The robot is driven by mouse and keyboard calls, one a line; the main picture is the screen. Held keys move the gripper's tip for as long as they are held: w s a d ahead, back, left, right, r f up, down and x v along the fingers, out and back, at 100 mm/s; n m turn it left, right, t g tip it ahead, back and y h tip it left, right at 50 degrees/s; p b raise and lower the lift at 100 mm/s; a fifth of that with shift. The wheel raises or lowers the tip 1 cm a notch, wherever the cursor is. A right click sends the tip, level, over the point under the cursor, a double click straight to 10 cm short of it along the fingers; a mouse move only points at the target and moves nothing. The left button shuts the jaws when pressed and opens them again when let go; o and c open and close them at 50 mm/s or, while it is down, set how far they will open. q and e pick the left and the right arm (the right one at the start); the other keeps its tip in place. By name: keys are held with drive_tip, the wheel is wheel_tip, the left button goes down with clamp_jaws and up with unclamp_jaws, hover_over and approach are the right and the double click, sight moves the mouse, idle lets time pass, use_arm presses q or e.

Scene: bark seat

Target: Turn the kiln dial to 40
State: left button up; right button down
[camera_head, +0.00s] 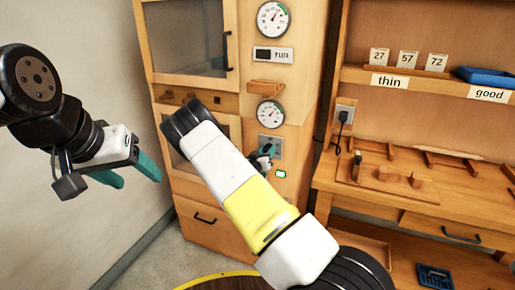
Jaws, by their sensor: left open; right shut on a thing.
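The wooden kiln cabinet (305,65) stands in the middle of the head view. It carries a round upper gauge (273,19) and a round lower gauge (270,114) with a needle; their numbers are too small to read. Below the lower gauge is a grey plate (276,141). My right gripper (266,150), with teal fingers, is at this plate, shut on the kiln dial, which is mostly hidden by the fingers. My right arm crosses the lower middle. My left gripper (141,181) is open and empty in the air at the left, apart from the kiln.
A "run" label (283,55) is beside a dark display. A workbench (400,195) with wooden pieces stands at right, under a shelf (440,82) with number cards and a blue tray (487,76).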

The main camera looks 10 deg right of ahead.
drive_tip(key=shift+n, duration=0.8)
drive_tip(key=c, duration=0.8)
unclamp_jaws()
drive_tip(key=shift+c, duration=0.2)
drive_tip(key=shift+a, duration=0.1)
drive_tip(key=v, duration=0.7)
drive_tip(key=shift+s+a, duration=0.2)
drive_tip(key=shift+s, duration=0.1)
